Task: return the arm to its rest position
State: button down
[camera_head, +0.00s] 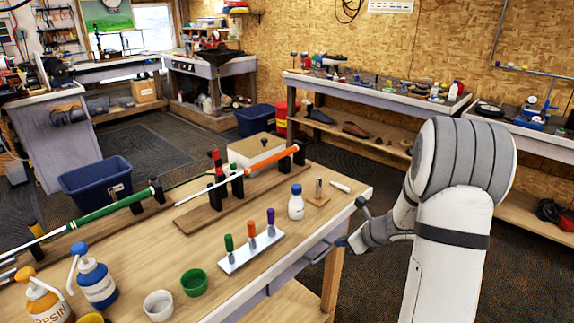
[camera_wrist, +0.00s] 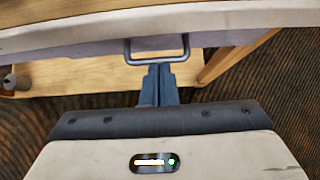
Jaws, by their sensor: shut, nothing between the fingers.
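My arm (camera_head: 450,240) rises at the right of the head view, bent, with its wrist hanging off the workbench's right front edge. My gripper (camera_head: 343,241) points left toward the bench front, just below the tabletop. In the wrist view my gripper (camera_wrist: 159,70) has its two dark fingers together, with nothing between them. The fingertips are close to a metal drawer handle (camera_wrist: 184,52) on the bench front; whether they touch it cannot be told.
The bench front and leg (camera_head: 332,285) are close to my gripper. Open floor lies right of the bench.

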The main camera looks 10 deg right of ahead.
jog(key=s+a+r+n+g, duration=0.3)
jog(key=s+a+r+n, duration=0.7)
jog(key=n, duration=0.3)
jog(key=s+r+n+h, duration=0.2)
jog(key=s+n, duration=0.5)
jog(key=s, duration=0.1)
jog(key=s+r+n+g+h, duration=0.1)
jog(key=s+r+n+h, duration=0.1)
jog(key=s+n, duration=0.6)
jog(key=shift+s+a+r+h, duration=0.15)
jog(key=shift+s+r+h, duration=0.05)
jog(key=shift+s+h, duration=0.6)
